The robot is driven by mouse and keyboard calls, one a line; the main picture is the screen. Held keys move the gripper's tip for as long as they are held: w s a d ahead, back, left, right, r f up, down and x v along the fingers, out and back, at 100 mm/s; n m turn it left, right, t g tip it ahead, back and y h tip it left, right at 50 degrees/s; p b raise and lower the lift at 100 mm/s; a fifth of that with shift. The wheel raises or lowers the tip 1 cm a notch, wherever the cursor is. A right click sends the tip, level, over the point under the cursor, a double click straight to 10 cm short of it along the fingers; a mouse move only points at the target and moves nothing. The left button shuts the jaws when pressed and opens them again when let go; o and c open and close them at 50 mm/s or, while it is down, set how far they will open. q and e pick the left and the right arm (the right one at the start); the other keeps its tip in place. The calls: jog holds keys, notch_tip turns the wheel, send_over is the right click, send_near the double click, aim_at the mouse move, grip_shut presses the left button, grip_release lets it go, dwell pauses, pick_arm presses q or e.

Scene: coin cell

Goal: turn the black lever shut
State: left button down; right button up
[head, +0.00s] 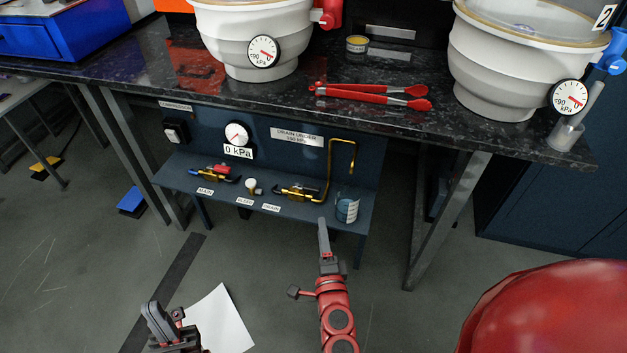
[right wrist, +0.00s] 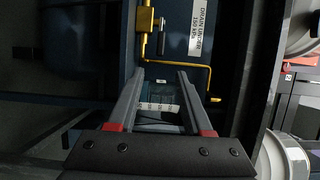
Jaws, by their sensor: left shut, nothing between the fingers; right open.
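The black lever (head: 297,188) appears as a dark bar on the brass drain valve (head: 312,194), on the low blue shelf under the bench. The lever's exact angle is hard to tell at this size. In the right wrist view a dark bar (right wrist: 161,38) stands beside the brass valve body (right wrist: 145,20). My right gripper (head: 323,222) is in front of the shelf, below and right of the valve, apart from the lever. Its fingers (right wrist: 156,74) are open, with the clear beaker (right wrist: 158,95) seen between them. My left gripper (head: 157,308) is shut and empty at the lower left.
A brass pipe (head: 352,160) rises right of the valve, near the beaker (head: 347,209). The red-handled main valve (head: 217,171) and white bleed knob (head: 251,186) sit left. The bench (head: 400,120) overhangs the shelf. A gauge (head: 236,134) reads 0 kPa.

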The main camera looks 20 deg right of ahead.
aim_at(315, 187)
jog(key=x, duration=1.7)
jog(key=shift+w+a, duration=0.1)
jog(key=shift+w, duration=0.1)
grip_shut()
